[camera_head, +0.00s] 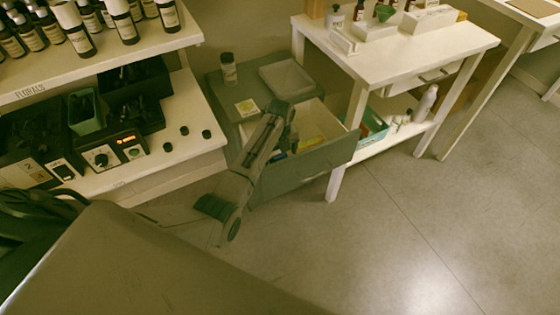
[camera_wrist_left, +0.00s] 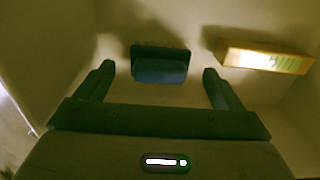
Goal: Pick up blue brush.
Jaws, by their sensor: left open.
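The blue brush (camera_wrist_left: 160,66) lies on the pale floor of the open drawer, with a dark strip along its far side. In the left wrist view it sits between and slightly beyond the fingertips of my left gripper (camera_wrist_left: 158,72). The gripper is open, with a gap on each side of the brush, and holds nothing. In the head view my left gripper (camera_head: 287,132) reaches down into the drawer (camera_head: 318,158); its arm hides part of the inside. A small blue patch beside it may be the brush. My right gripper is not in view.
A yellow box (camera_wrist_left: 265,59) lies in the drawer right of the brush. The drawer walls stand close around the gripper. A jar (camera_head: 228,70) and a tray (camera_head: 288,77) stand on the cabinet top. A white table (camera_head: 420,50) is at the right; open floor lies in front.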

